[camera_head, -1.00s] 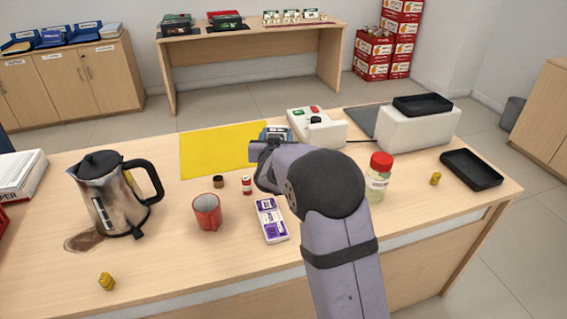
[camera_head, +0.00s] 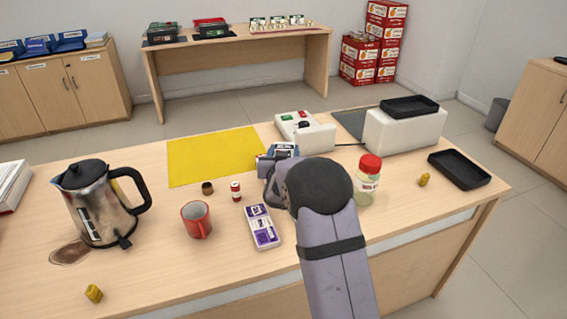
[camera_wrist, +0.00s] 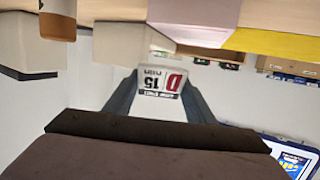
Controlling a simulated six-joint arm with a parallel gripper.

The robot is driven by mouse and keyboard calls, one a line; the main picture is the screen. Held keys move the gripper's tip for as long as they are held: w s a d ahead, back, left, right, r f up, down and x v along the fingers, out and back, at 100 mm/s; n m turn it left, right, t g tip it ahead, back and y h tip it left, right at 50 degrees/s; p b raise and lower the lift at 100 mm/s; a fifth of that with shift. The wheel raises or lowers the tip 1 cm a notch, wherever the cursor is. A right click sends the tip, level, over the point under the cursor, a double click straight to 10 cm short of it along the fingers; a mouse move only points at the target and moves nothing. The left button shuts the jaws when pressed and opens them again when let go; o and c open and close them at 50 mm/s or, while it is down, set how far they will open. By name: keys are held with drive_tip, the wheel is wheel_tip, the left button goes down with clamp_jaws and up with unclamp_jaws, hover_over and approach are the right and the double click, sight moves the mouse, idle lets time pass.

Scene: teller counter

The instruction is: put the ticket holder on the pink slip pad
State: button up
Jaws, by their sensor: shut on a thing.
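My gripper (camera_wrist: 165,108) is shut on a white piece printed "D 15 min", upside down between the dark fingers in the wrist view; I take it as the ticket holder (camera_wrist: 162,82). In the head view my gripper (camera_head: 268,162) is above the counter, near the yellow mat's right corner. A blue and white item (camera_head: 284,150) shows just beyond it there; I cannot tell whether it is part of the held thing. A pink-topped block (camera_wrist: 195,12) at the top of the wrist view looks like the pink slip pad. My arm hides its place in the head view.
A jar (camera_head: 367,182) and black tray (camera_head: 460,169) are right. A white device (camera_head: 306,131) is behind.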

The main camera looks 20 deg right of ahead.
drive_tip(key=shift+f, duration=1.9)
drive_tip(key=shift+f, duration=0.1)
drive_tip(key=o, duration=1.2)
drive_tip(key=shift+f, duration=0.1)
drive_tip(key=shift+c, duration=0.2)
drive_tip(key=shift+r, duration=0.25)
drive_tip(key=v, duration=1.2)
drive_tip(key=shift+a+f+b, duration=0.1)
drive_tip(key=shift+b, duration=0.2)
